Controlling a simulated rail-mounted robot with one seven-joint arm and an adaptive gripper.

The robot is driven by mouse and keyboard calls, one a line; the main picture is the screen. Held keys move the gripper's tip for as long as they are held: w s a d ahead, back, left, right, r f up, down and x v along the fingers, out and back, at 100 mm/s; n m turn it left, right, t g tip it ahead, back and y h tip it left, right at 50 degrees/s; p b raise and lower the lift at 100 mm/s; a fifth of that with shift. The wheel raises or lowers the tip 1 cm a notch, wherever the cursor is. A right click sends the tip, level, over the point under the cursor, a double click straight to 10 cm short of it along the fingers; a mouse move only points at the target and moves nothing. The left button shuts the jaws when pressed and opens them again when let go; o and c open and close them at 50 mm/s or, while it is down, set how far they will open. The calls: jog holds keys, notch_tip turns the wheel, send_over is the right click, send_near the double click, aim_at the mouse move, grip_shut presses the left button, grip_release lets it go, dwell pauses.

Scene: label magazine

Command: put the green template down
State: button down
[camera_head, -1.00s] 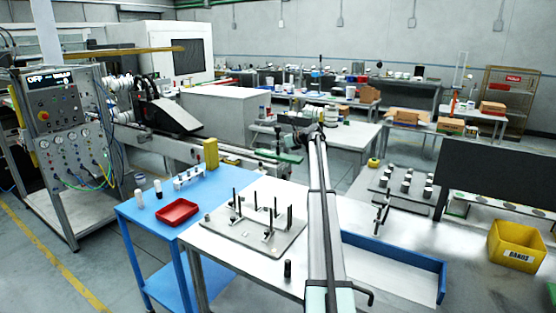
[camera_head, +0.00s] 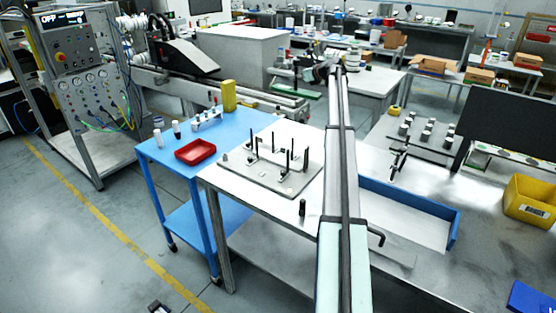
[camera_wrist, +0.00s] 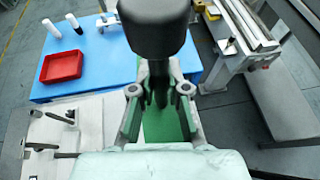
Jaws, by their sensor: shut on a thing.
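The green template (camera_wrist: 160,127) is a flat green piece seen between the fingers of my gripper (camera_wrist: 160,112) in the wrist view. My gripper is shut on it. The dark round part of my gripper hides some of the template in the wrist view. In the head view my gripper (camera_head: 322,72) is at the far end of my outstretched arm, beyond the white table. A green strip (camera_head: 309,93) shows just below it there, small and partly hidden.
A blue table (camera_head: 225,143) holds a red tray (camera_head: 195,151), a yellow block (camera_head: 229,96) and small cylinders. The white table (camera_head: 240,190) beside it bears a grey plate (camera_head: 262,180) with upright black posts. A machine bed (camera_head: 290,106) stands behind.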

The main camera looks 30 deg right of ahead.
jog(key=s+a+r, duration=0.7)
jog(key=a+r, duration=0.3)
jog(key=a, duration=0.2)
jog(key=s+a+r, duration=0.3)
jog(key=s+a, duration=0.7)
jog(key=s, duration=0.1)
notch_tip(320, 180, down, 20)
jog(key=p, duration=0.2)
jog(key=shift+d, duration=0.25)
jog(key=shift+w+f, duration=0.1)
jog(key=shift+f, duration=0.55)
jog(key=c, duration=1.2)
grip_release()
jog(key=shift+o, duration=0.2)
